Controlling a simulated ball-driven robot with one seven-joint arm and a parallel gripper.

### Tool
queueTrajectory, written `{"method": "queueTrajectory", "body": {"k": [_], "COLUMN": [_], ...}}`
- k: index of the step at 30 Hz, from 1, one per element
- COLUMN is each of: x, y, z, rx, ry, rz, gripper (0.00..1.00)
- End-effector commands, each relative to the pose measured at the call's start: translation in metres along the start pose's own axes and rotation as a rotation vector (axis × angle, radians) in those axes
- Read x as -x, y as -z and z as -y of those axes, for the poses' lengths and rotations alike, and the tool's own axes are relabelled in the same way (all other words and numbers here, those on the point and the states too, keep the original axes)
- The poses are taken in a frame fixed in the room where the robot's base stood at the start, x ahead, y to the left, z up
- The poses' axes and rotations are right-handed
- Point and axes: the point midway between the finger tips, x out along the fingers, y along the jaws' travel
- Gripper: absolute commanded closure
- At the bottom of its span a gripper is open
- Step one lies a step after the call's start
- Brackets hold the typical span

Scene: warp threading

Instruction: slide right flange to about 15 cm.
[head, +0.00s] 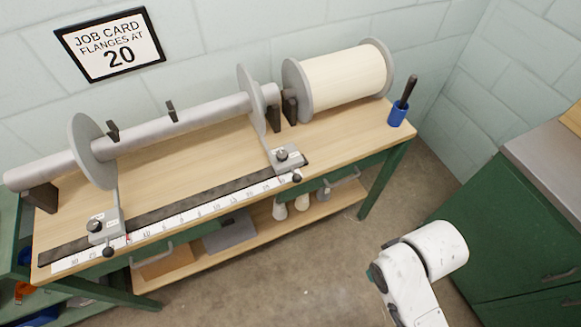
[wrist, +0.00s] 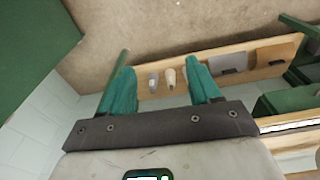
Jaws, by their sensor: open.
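The right flange (head: 248,100) is a thin grey disc on the long grey beam (head: 180,118). Its foot (head: 288,158) has a dark knob and a black ball handle (head: 297,178), near the right end of the numbered scale (head: 190,215). The left flange (head: 90,150) is a similar disc, with its foot (head: 104,228) near the scale's left end. The exact readings are too small to tell. In the wrist view my gripper (wrist: 161,92) has its teal fingers apart with nothing between them, away from the flanges.
A wall job card (head: 111,44) reads "FLANGES AT 20". A cream roll (head: 345,78) and a blue cup (head: 398,113) are at the bench's right. A lower shelf (head: 250,235) holds cones. Green cabinets (head: 500,225) stand right; floor lies between.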

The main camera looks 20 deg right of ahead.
Motion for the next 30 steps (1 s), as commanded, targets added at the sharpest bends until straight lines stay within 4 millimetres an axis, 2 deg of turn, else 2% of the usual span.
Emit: {"method": "queueTrajectory", "body": {"k": [4,8,15,20,26,30], "x": [-0.004,-0.021,-0.061,-0.075,-0.084,-0.085], "y": [0.004,0.027,0.100,0.143,0.185,0.203], "z": [-0.001,-0.007,-0.025,-0.030,-0.021,-0.003], "rx": [-0.009,-0.050,-0.152,-0.177,-0.157,-0.116], "ry": [-0.005,-0.032,-0.098,-0.106,-0.054,0.030], "rz": [-0.016,-0.105,-0.431,-0.662,-0.941,-1.120], "gripper": [0.46,0.46,0.46,0.46,0.46,0.46]}}
